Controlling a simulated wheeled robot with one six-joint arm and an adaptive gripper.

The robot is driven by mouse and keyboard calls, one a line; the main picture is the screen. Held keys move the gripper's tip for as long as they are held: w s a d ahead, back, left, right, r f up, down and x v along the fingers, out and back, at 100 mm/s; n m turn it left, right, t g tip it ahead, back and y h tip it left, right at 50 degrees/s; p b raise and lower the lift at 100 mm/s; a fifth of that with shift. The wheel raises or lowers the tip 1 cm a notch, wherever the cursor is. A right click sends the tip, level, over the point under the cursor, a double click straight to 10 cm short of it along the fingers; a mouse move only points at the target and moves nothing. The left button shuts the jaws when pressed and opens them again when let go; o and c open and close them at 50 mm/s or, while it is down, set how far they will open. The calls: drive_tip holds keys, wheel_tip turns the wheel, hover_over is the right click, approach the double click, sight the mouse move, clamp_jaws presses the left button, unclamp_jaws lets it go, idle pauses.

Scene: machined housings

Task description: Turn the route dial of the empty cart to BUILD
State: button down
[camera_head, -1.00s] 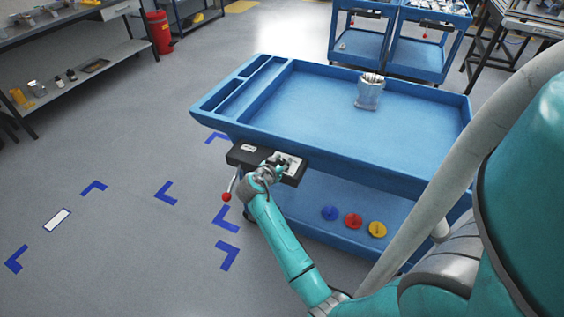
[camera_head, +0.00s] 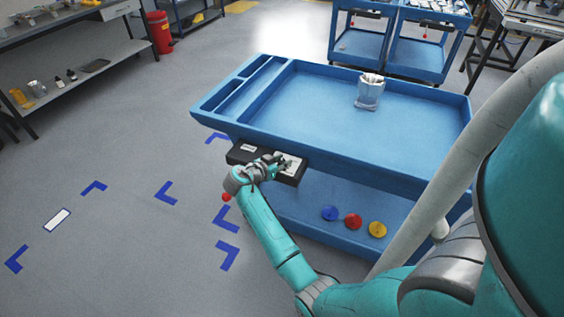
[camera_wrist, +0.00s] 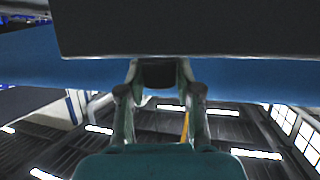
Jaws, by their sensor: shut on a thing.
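The blue cart (camera_head: 215,118) stands in the middle of the head view with a black control box (camera_head: 240,154) on its near left end. My gripper (camera_head: 277,163) is at the right part of this box, by a pale label plate (camera_head: 293,163). In the wrist view my gripper (camera_wrist: 160,80) has its two fingers closed on the sides of a dark round knob, the route dial (camera_wrist: 158,75), below the dark box face (camera_wrist: 190,28). The dial is hidden in the head view. Its setting cannot be read.
A clear container (camera_head: 369,95) stands in the cart's top tray. Blue, red and yellow discs (camera_head: 353,222) lie on its lower shelf. A red-knobbed lever (camera_head: 226,197) hangs by my wrist. Two more blue carts (camera_head: 400,70) stand behind. The floor at left is open, with blue corner marks.

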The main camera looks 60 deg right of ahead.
drive_tip(key=c, duration=0.8)
unclamp_jaws()
drive_tip(key=v, duration=1.2)
